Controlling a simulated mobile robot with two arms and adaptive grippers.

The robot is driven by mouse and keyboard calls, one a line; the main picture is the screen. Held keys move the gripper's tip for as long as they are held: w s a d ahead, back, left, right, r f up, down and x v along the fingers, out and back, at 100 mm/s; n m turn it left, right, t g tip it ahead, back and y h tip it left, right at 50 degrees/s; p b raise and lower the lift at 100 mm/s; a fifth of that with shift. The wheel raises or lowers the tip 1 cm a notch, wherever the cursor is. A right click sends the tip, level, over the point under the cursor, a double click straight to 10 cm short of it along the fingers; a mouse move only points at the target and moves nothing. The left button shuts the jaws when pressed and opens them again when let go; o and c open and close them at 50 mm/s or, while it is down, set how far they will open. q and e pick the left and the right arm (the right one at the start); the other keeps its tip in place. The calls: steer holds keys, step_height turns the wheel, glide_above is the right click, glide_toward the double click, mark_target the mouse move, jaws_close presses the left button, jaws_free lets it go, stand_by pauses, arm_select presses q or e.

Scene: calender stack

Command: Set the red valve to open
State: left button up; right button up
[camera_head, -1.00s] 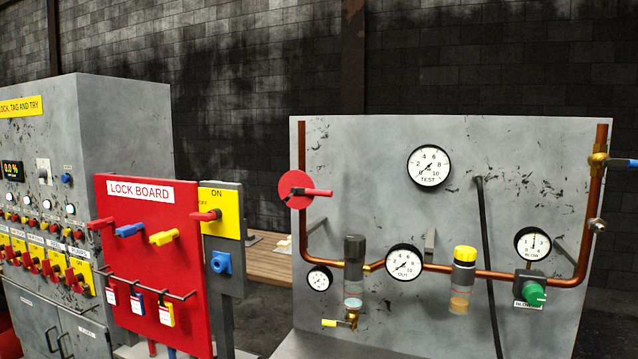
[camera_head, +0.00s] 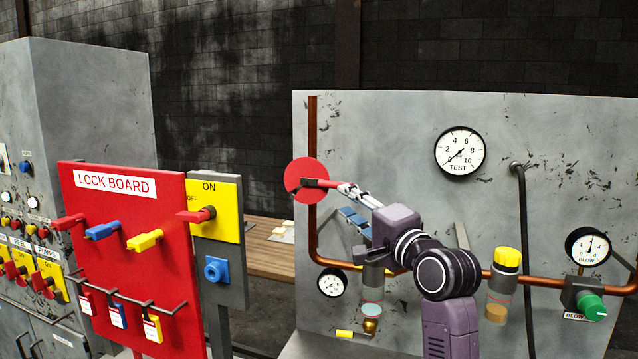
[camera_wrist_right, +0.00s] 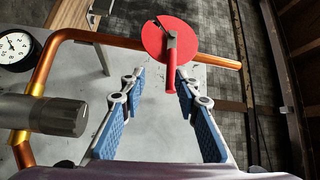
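The red valve is a round red disc (camera_head: 303,172) on the copper pipe at the panel's left side. Its red lever sticks out to the right in the head view. My right gripper (camera_head: 343,200) is in front of the panel, with its fingers pointing left at the lever. In the right wrist view the gripper (camera_wrist_right: 158,80) is open, its blue-padded fingers wide apart. The lever (camera_wrist_right: 172,65) points towards it, and its end shows between the fingertips, nearer the right one. I cannot tell whether they touch. My left gripper is not in view.
The red lock board (camera_head: 125,270) and a yellow ON/OFF switch (camera_head: 222,205) stand to the left. A TEST gauge (camera_head: 460,152), a BLOW gauge (camera_head: 588,247) and a green knob (camera_head: 592,308) are on the panel. Copper pipe (camera_wrist_right: 55,60) runs close by the gripper.

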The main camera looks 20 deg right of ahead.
mark_target(337, 185)
steer(key=w+r+p, duration=0.1)
steer(key=w, duration=0.1)
steer(key=w+p, duration=0.1)
steer(key=w, duration=0.1)
steer(key=w+a+r, duration=0.1)
steer(key=shift+w+r+p, duration=0.3)
steer(key=shift+w+p, duration=0.1)
steer(key=shift+f, duration=0.1)
steer(key=shift+c, duration=1.2)
steer(key=c, duration=0.5)
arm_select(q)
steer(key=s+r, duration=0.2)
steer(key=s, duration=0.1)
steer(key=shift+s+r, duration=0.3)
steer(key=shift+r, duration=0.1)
arm_select(e)
jaws_close()
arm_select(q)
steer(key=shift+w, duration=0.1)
